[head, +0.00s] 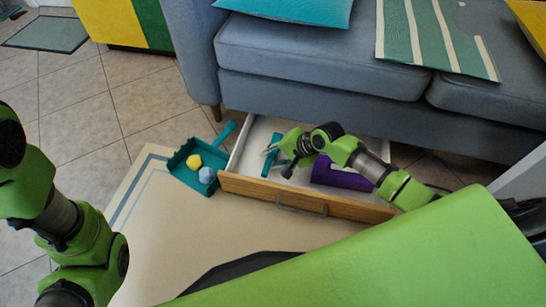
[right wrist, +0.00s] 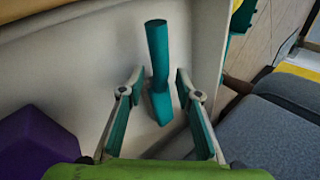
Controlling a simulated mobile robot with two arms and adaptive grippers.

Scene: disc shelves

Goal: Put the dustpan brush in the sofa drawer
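The teal dustpan brush (head: 268,166) is inside the open sofa drawer (head: 262,194), near its left end. In the right wrist view the brush (right wrist: 157,45) seems to lie on the drawer's white bottom. My right gripper (head: 278,161) is at the brush, inside the drawer. In the right wrist view its two teal-padded fingers (right wrist: 160,90) are spread apart, with the brush between them and a gap on each side. My left arm shows at the left edge of the head view, but its gripper is out of the picture.
A purple object (head: 342,176) is in the drawer, right of the brush. A teal dustpan (head: 186,178) with a yellow piece (head: 194,161) and a light blue piece (head: 206,175) lies on the floor left of the drawer. The blue sofa (head: 310,60) stands above and behind.

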